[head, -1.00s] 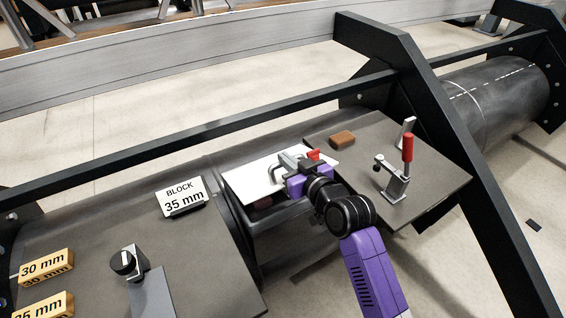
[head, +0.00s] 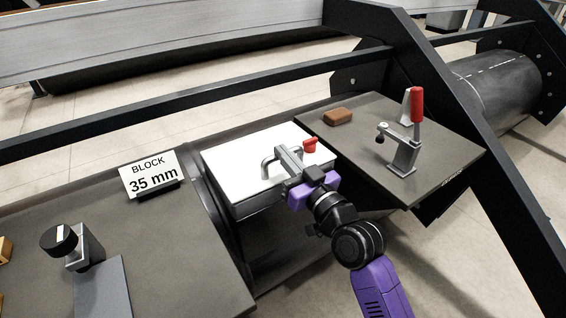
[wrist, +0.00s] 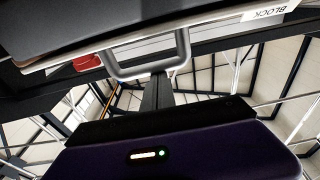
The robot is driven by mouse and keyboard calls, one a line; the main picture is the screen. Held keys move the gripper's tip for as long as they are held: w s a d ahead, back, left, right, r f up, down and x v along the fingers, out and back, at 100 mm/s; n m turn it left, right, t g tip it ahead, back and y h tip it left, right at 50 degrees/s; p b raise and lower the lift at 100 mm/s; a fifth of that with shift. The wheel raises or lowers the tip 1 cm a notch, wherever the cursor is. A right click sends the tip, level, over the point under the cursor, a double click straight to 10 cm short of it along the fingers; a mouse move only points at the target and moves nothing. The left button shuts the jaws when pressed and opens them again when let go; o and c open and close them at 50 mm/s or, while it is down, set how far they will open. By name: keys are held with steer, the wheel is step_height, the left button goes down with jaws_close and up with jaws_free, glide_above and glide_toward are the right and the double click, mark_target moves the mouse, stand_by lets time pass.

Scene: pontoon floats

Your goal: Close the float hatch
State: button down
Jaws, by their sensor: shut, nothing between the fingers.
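The white float hatch lid (head: 235,155) lies over its grey housing in the middle of the head view and looks nearly flat. I cannot tell whether it is fully seated. Its bent metal handle (head: 266,168) stands up from the lid; the handle also shows in the wrist view (wrist: 148,72). A red latch piece (head: 310,145) sits at the lid's right edge and shows in the wrist view (wrist: 88,62). My gripper (head: 287,158) is shut and empty, just beside the handle over the lid. Whether it touches the lid or handle is unclear.
To the right, a dark panel (head: 440,155) carries a red-handled toggle clamp (head: 404,150) and a brown block (head: 338,117). To the left stand a "BLOCK 35 mm" sign (head: 152,177) and a black knob (head: 60,240). A black frame beam (head: 230,86) runs behind.

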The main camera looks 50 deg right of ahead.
steer(key=shift+s+f+b, duration=0.15)
steer(key=shift+f+b, duration=0.45)
steer(key=shift+b, duration=0.2)
step_height(320, 180, up, 5)
steer(key=p, duration=0.4)
steer(key=v, duration=0.9)
steer(key=shift+s+f+t+b, duration=0.15)
steer(key=shift+f+t+b, duration=0.15)
steer(key=shift+f, duration=0.1)
